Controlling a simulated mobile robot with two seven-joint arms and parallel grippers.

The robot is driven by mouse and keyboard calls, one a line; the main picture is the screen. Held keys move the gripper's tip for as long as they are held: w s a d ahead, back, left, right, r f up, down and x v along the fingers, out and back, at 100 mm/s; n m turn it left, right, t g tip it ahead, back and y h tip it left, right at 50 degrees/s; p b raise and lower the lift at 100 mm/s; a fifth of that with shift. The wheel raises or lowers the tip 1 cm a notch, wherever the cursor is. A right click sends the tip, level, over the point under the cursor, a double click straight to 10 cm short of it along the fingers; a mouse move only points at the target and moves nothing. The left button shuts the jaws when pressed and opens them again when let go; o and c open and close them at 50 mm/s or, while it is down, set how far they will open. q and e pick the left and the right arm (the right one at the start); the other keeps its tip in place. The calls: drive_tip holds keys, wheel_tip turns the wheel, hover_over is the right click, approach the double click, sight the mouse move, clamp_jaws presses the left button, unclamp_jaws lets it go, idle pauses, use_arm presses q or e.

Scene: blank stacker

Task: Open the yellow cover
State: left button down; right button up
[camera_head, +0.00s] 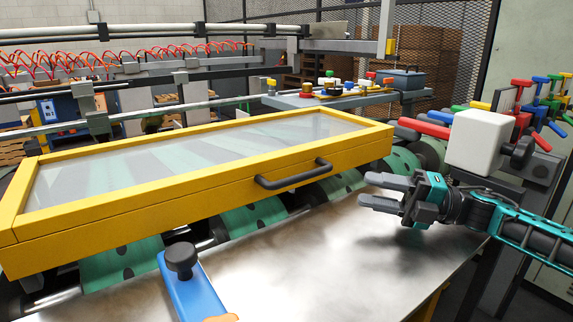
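The yellow cover (218,198) is a long yellow frame with a clear panel, lying over green rollers across the left and middle of the head view. It looks lowered. A black handle (293,175) sits on its front face, toward the right end. My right gripper (362,190) is to the right of the handle, over the metal table, with its fingers pointing left. Its two fingers are apart with nothing between them. It does not touch the handle or the cover. My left gripper does not show in this view.
A shiny metal table (300,255) lies in front of the cover and is mostly clear. A blue bar with a black knob (181,260) stands at the front edge. A white block (479,142) with coloured levers is at right, near my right arm.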

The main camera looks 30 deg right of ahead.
sight(310, 177)
drive_tip(key=shift+w, duration=0.3)
drive_tip(key=shift+w+a, duration=0.15)
drive_tip(key=b+x, duration=0.2)
drive_tip(key=x, duration=0.5)
drive_tip(key=shift+b, duration=0.4)
drive_tip(key=shift+b+x, duration=0.3)
drive_tip(key=shift+x, duration=1.15)
drive_tip(key=shift+w+a+r, duration=0.35)
drive_tip(key=shift+w+a, duration=0.05)
drive_tip(key=shift+a, duration=0.15)
drive_tip(key=shift+w+a+p, duration=0.35)
drive_tip(key=shift+a, duration=0.1)
clamp_jaws()
